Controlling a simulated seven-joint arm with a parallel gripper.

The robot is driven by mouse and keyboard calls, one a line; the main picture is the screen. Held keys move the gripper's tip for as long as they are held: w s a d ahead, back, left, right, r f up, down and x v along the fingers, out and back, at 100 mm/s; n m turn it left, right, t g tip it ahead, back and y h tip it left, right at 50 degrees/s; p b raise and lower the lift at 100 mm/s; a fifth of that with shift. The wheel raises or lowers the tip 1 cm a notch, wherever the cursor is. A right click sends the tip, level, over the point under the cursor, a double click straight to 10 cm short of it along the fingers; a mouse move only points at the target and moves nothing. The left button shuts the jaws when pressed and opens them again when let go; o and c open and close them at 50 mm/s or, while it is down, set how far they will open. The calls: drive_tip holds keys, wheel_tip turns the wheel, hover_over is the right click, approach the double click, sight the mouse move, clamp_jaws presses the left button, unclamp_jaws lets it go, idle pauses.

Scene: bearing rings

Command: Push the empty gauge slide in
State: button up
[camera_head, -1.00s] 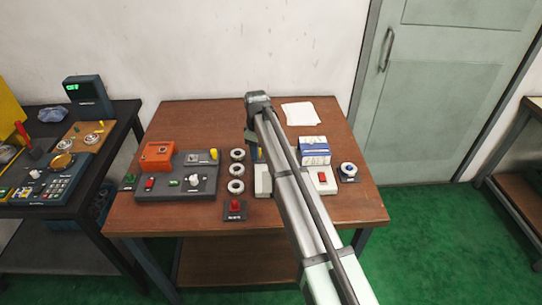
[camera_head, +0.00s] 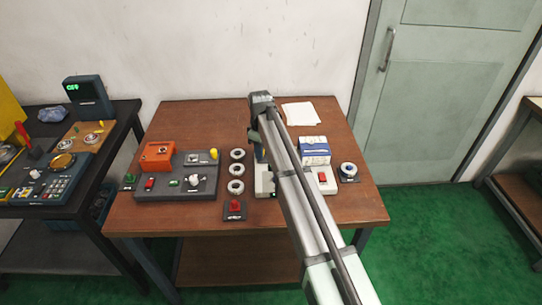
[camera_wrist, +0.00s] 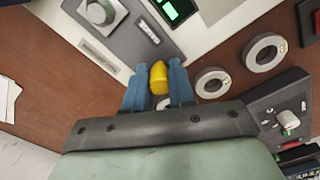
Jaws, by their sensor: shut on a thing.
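In the wrist view, the blue fingers of my gripper (camera_wrist: 159,88) are shut on a yellow knob (camera_wrist: 158,77), which I take for the handle of the gauge slide. Just beyond it is the pale gauge housing (camera_wrist: 213,18) with a grey face, a round knob and a green display. The slide's body and seat are not clear, so I cannot tell how far in it is. In the head view, my gripper (camera_head: 259,152) is at the left side of the pale housing (camera_head: 264,181), and my arm covers much of it.
A column of bearing rings (camera_head: 236,170) stands left of the housing; they also show in the wrist view (camera_wrist: 211,83). A dark panel (camera_head: 176,188) with an orange box (camera_head: 158,156) lies further left. A blue-white box (camera_head: 315,150) stands right.

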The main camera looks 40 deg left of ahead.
drive_tip(key=shift+w+d, duration=3.75)
drive_tip(key=shift+w, duration=0.05)
drive_tip(key=o, duration=0.6)
drive_tip(key=shift+o, duration=0.6)
drive_tip(key=shift+s+r, duration=0.1)
drive_tip(key=shift+r, duration=0.05)
wheel_tip(320, 180, up, 7)
drive_tip(key=shift+a, duration=0.1)
